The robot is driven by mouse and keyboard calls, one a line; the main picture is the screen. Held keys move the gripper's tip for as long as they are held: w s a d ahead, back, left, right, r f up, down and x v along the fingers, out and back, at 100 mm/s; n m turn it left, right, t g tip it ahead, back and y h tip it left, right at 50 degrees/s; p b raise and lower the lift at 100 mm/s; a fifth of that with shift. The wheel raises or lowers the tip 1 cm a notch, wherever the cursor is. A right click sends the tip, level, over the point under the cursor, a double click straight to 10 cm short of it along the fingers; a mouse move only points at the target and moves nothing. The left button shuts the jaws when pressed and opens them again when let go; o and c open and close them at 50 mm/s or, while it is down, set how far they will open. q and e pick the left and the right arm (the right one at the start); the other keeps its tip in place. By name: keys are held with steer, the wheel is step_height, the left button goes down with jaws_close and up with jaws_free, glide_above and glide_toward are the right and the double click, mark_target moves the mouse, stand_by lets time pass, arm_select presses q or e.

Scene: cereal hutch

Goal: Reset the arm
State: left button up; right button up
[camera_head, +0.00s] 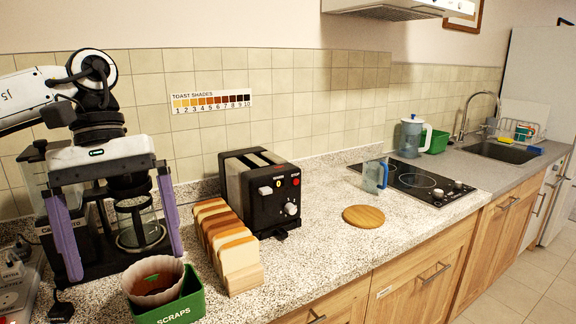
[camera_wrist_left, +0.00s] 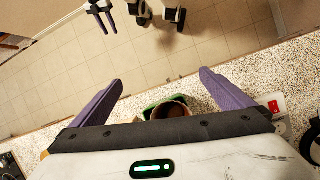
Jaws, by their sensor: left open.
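My left gripper (camera_head: 124,266) hangs over the left end of the counter in the head view, in front of the coffee machine. Its two purple fingers are wide apart with nothing gripped between them. It also shows in the wrist view (camera_wrist_left: 161,77), fingers spread toward the counter edge and floor. A glass carafe (camera_head: 138,222) shows behind and between the fingers. In the wrist view, the purple fingers of my right gripper (camera_wrist_left: 101,18) appear at the top left over the floor, apart and empty.
A green scraps bin (camera_head: 178,308) holding a paper filter (camera_head: 156,280) stands close in front of the gripper. Bread slices in a rack (camera_head: 245,281) and a black toaster (camera_head: 262,190) stand to its right. Further right are a round board (camera_head: 363,216) and a jug (camera_head: 375,176).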

arm_select(q)
steer(key=s+d+f+n+g+h, duration=0.15)
steer(key=d+f, duration=0.25)
steer(key=d, duration=0.4)
steer(key=s+d+f+n+g+h, duration=0.1)
steer(key=d+f+h, duration=0.2)
steer(key=d+f, duration=0.3)
steer(key=d+n+t+h, duration=0.7)
steer(key=d+n+h, duration=0.9)
steer(key=d+n, duration=0.45)
steer(key=w+a+f+n+t+y, duration=0.2)
steer(key=a+f+n+t+y, duration=0.5)
steer(key=n, duration=0.8)
steer(key=w+a+f+n+t+y, duration=0.2)
steer(key=a+f+n+t+y, duration=0.4)
steer(key=f+n, duration=0.65)
steer(key=s+a+f+n+g+y, duration=0.5)
steer(key=s+a+f+n+y, duration=0.2)
steer(key=s+a+f+n, duration=0.8)
steer(key=s+f+n, duration=0.1)
steer(key=s+f, duration=0.3)
steer(key=f, duration=0.1)
steer(key=shift+a+g, duration=0.35)
steer(key=shift+a, duration=0.05)
arm_select(e)
steer(key=shift+w+r, duration=0.25)
steer(key=shift+w, duration=0.3)
